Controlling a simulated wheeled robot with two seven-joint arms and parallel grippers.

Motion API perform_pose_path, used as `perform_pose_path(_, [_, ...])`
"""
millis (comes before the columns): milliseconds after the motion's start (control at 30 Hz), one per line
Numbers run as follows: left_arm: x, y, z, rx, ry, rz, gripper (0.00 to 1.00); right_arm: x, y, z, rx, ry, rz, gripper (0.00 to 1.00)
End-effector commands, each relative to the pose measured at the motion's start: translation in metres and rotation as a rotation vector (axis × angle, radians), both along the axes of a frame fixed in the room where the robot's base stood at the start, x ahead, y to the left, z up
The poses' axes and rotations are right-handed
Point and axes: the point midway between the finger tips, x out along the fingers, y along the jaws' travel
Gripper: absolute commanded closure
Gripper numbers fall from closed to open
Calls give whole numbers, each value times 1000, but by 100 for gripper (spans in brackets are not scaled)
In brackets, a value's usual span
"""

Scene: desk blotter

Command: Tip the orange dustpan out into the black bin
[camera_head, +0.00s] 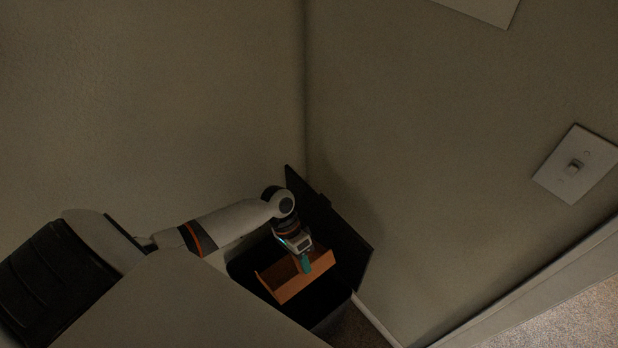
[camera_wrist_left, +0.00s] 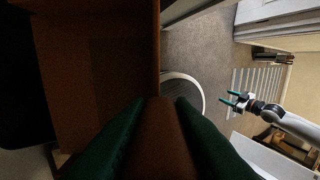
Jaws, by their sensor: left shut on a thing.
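My left gripper (camera_head: 304,260) is shut on the handle of the orange dustpan (camera_head: 303,281) and holds it over the opening of the black bin (camera_head: 327,305). The bin's lid (camera_head: 340,240) stands open against the wall behind. In the left wrist view, the dustpan (camera_wrist_left: 105,50) fills the left side, and its handle (camera_wrist_left: 162,140) lies between the green fingers. The pan looks tilted; I see no contents in it, though its inside is dark and partly hidden. My right gripper (camera_wrist_left: 236,98) shows in the left wrist view, open and empty, away from the bin.
The bin stands in a corner between two walls, with a light switch (camera_head: 574,165) on the right wall. The left wrist view shows a round pale-rimmed object (camera_wrist_left: 190,82) on the grey floor (camera_wrist_left: 205,45) and a white slatted thing (camera_wrist_left: 262,82) farther off.

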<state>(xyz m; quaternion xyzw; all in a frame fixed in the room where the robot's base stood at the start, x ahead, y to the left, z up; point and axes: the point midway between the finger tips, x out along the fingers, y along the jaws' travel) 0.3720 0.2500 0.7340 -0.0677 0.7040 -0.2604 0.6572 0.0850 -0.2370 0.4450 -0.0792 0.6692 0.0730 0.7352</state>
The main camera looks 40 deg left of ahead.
Motion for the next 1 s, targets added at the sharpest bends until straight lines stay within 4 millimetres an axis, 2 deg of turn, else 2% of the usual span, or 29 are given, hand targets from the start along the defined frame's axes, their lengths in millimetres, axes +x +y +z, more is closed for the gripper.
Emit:
perform_pose_path(33, [3,8,-2,-40,9,2,100,0,0,-13,0,0,0,41])
perform_pose_path(100, [6,17,-10,-103,31,4,100,0,0,-26,0,1,0,41])
perform_pose_path(700, [23,76,-28,-503,144,2,100,-1,2,-115,3,2,-1,41])
perform_pose_path(1000, [28,93,-30,-623,178,1,100,-1,3,-145,4,2,-2,41])
